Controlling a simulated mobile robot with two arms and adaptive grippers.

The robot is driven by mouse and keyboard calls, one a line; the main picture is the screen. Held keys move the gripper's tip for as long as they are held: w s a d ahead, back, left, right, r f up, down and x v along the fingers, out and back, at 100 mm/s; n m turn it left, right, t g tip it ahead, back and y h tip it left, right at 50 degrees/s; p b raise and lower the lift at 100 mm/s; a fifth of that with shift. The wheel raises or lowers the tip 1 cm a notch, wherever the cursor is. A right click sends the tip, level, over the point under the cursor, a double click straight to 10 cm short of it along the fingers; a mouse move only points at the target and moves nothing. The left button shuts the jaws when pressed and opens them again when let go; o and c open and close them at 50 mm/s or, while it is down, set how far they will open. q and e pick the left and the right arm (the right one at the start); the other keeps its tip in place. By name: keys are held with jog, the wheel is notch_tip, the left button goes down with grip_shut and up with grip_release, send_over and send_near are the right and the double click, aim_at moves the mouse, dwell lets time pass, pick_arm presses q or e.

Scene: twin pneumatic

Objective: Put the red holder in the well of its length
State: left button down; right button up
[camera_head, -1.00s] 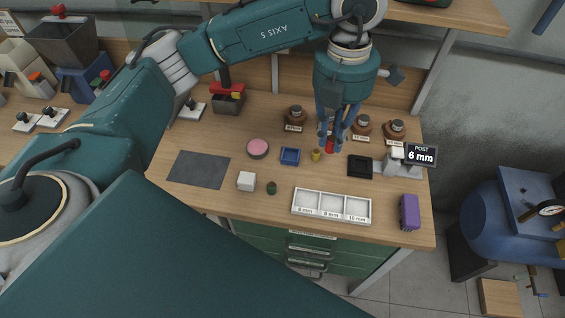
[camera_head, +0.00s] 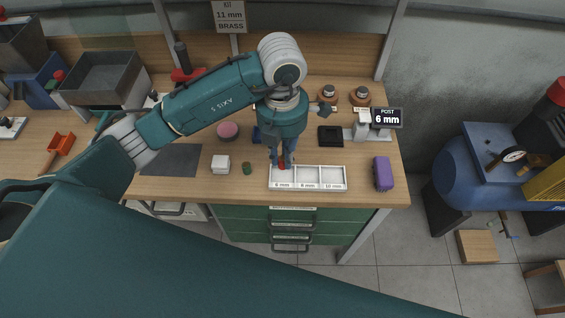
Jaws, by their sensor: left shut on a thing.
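My left gripper (camera_head: 281,160) comes down from above with its fingers shut on the small red holder (camera_head: 282,165). Only a bit of red shows between the fingers. The white tray (camera_head: 333,174) has three wells, labelled 6 mm, 8 mm and 10 mm from left to right. The holder appears over the back part of the 6 mm well, at the left. I cannot tell whether it touches the tray. The dark display (camera_head: 386,118) reads POST 6 mm. My right gripper is not in view.
A purple block (camera_head: 383,174) stands right of the tray. A white cube (camera_head: 221,164) and a small green piece (camera_head: 247,168) lie to its left. A black square pad (camera_head: 330,136) lies behind it. A pink disc (camera_head: 228,131) and a grey mat (camera_head: 171,160) are farther left.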

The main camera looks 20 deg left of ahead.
aim_at(283, 166)
pick_arm(q)
notch_tip(283, 166, down, 4)
jog(key=shift+f+p, duration=0.1)
jog(key=shift+p, duration=0.35)
jog(key=shift+f, duration=0.15)
jog(key=shift+f, duration=0.1)
jog(key=shift+f, duration=0.15)
jog(key=c, duration=1.6)
grip_release()
jog(key=shift+c, duration=0.2)
